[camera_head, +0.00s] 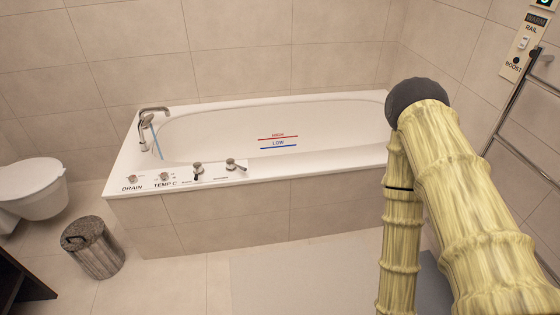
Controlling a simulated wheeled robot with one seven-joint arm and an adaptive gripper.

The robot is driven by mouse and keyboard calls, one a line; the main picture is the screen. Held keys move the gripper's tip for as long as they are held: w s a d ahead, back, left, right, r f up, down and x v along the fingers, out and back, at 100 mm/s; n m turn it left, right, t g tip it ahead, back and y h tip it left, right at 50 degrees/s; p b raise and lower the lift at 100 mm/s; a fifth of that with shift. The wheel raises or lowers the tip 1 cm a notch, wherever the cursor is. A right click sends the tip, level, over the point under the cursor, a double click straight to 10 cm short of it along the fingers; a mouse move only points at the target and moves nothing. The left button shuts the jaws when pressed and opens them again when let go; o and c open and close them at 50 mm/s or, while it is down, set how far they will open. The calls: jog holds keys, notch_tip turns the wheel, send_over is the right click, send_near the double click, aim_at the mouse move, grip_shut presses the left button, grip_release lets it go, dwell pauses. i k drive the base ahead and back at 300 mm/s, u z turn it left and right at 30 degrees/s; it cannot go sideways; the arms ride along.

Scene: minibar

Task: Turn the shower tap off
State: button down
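A white bathtub (170,115) stands against the tiled back wall. A chrome spout (152,109) is at its left end, with what looks like a hand shower head (147,120) just below it. A thin blue streak (157,143), which looks like running water, slants down from there into the tub. On the front left rim are several controls: a drain knob (132,179), a TEMP C knob (164,177), and two lever taps (198,171) (236,165). The lever taps' labels are too small to read. My gripper is outside the picture; only my yellow arm links show at right.
A toilet (35,188) and a round bin (92,249) stand at left. A heated towel rail (511,101) is on the right wall. A grey mat (290,285) lies on the floor before the tub. Dark furniture (20,280) fills the lower left corner.

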aim_at(230, 162)
jog(key=z, duration=0.25)
jog(key=i, duration=0.85)
jog(key=u, duration=1)
